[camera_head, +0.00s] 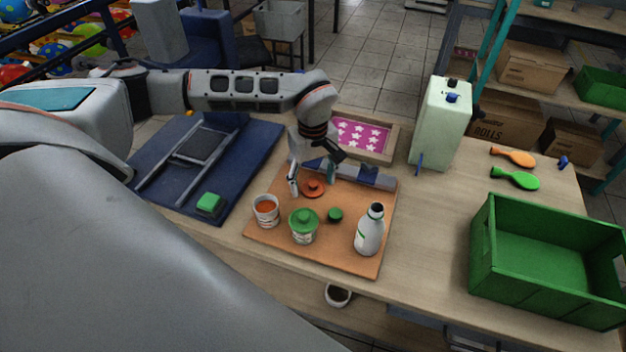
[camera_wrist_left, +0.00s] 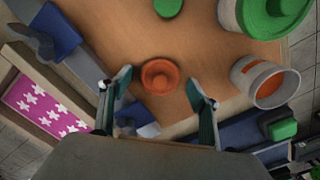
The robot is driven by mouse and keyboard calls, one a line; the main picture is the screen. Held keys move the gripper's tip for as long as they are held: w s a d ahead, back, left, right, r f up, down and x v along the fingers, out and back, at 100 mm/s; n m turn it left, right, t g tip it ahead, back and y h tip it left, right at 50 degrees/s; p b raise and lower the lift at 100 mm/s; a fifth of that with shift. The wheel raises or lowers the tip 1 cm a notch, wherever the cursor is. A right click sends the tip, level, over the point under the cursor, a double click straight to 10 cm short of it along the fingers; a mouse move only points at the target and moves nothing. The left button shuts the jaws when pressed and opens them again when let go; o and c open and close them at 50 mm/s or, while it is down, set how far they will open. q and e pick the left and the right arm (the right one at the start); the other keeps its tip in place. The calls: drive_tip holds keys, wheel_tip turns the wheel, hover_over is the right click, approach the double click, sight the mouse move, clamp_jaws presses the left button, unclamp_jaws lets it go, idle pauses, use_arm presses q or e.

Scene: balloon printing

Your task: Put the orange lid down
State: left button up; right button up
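The orange lid (camera_head: 314,187) lies on the orange-brown board (camera_head: 345,255), behind the open jar of orange ink (camera_head: 266,211). In the left wrist view the orange lid (camera_wrist_left: 160,77) sits between and beyond the fingertips, apart from both. My left gripper (camera_head: 312,180) is open and empty, pointing down over the lid; its spread fingers also show in the left wrist view (camera_wrist_left: 160,85). My right gripper is not in view.
A green crate (camera_head: 545,260) is at right; the table between is clear.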

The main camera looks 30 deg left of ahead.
sight(313, 184)
use_arm(q)
wheel_tip(313, 184, up, 12)
drive_tip(key=shift+r+p, duration=0.2)
drive_tip(key=shift+p, duration=0.1)
idle(0.3)
idle(0.5)
